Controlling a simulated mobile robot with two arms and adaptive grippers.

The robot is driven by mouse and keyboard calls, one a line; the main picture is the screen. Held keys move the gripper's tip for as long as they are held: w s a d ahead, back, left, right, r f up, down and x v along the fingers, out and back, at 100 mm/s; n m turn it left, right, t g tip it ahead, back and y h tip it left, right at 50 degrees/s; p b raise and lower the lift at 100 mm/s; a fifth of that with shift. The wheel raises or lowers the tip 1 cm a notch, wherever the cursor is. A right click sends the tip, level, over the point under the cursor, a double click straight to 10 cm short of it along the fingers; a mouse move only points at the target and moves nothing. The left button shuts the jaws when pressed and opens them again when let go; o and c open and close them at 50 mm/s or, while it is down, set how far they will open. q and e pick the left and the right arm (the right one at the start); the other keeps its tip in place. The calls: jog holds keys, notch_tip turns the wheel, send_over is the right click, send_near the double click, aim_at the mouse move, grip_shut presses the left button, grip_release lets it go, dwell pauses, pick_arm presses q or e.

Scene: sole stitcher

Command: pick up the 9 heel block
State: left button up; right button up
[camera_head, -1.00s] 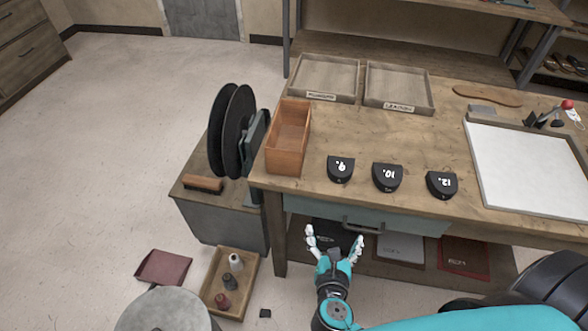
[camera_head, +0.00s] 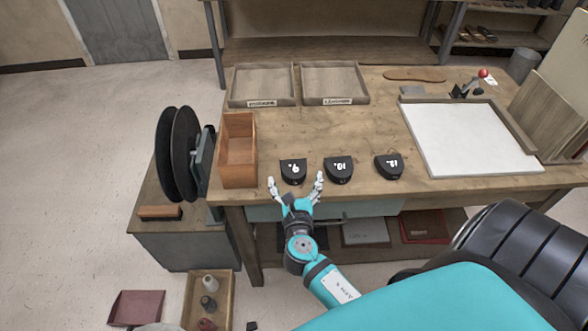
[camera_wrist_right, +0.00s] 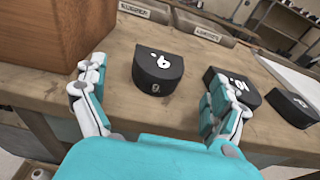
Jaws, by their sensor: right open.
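The 9 heel block (camera_head: 293,171) is a black, rounded block with a white 9 on top, lying near the front edge of the workbench. It also shows in the right wrist view (camera_wrist_right: 158,70), between and beyond my fingers. My right gripper (camera_head: 296,186) is open and empty at the bench's front edge, just short of the 9 block, with one finger toward each side of it. In the right wrist view the gripper (camera_wrist_right: 155,105) has its right finger close to the 10 block (camera_wrist_right: 232,88). My left gripper is not in view.
The 10 block (camera_head: 339,170) and the 12 block (camera_head: 388,167) lie to the right of the 9 block. A wooden box (camera_head: 238,150) stands to its left. Two labelled trays (camera_head: 262,103) lie behind, with bare bench (camera_head: 320,130) between. A white board (camera_head: 470,140) lies at right.

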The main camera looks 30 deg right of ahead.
aim_at(294, 174)
jog(key=x, duration=0.5)
jog(key=shift+w+p, duration=0.15)
jog(key=shift+p, duration=0.2)
jog(key=shift+r, duration=0.1)
jog(key=c, duration=1.4)
